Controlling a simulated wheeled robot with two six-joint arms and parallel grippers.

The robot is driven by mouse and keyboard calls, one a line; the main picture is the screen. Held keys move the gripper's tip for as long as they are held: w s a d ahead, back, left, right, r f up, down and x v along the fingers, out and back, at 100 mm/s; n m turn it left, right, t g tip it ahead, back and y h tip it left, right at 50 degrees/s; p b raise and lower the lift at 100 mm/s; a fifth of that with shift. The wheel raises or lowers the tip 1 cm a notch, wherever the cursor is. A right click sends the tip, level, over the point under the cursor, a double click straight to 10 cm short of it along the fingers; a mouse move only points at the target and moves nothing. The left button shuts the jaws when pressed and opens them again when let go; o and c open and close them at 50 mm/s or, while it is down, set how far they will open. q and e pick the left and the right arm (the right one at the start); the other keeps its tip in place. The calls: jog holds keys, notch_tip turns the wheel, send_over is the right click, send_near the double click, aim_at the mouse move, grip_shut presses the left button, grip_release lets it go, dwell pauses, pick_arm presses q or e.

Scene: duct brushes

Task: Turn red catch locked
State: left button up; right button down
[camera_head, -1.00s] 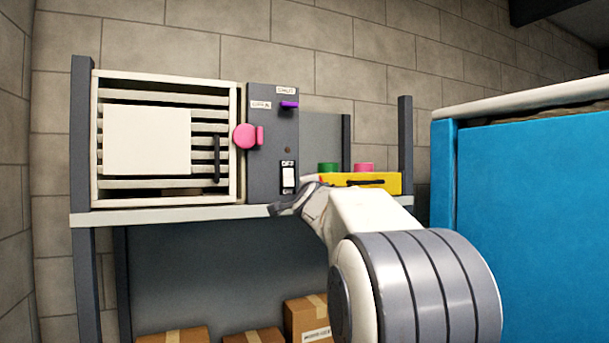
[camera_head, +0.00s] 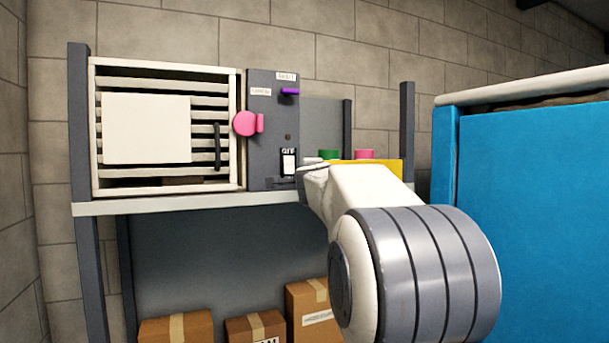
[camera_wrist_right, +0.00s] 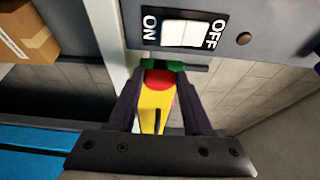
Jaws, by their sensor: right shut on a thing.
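In the right wrist view my right gripper (camera_wrist_right: 161,72) has a finger on each side of a round red piece, which I take as the red catch (camera_wrist_right: 160,79). It sits against a yellow box (camera_wrist_right: 152,104) with a black slot-like handle. The fingers are shut on the red piece; their exact contact is hard to see. In the head view the yellow box (camera_head: 390,170) stands on the shelf right of the grey panel, and my right wrist hides its left part and the red piece. My left gripper is in neither view.
A slatted unit (camera_head: 146,186) with a pink catch (camera_head: 245,123) adjoins the grey panel (camera_head: 265,130), which has a purple lever (camera_head: 290,91) and a switch (camera_head: 288,165). A blue cabinet (camera_head: 530,200) blocks the right side.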

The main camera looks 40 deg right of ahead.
jog(key=shift+r, duration=0.1)
jog(key=shift+c, duration=1.6)
grip_release()
jog(key=shift+s, duration=0.1)
jog(key=v, duration=1)
jog(key=shift+s, duration=0.15)
jog(key=shift+a, duration=0.1)
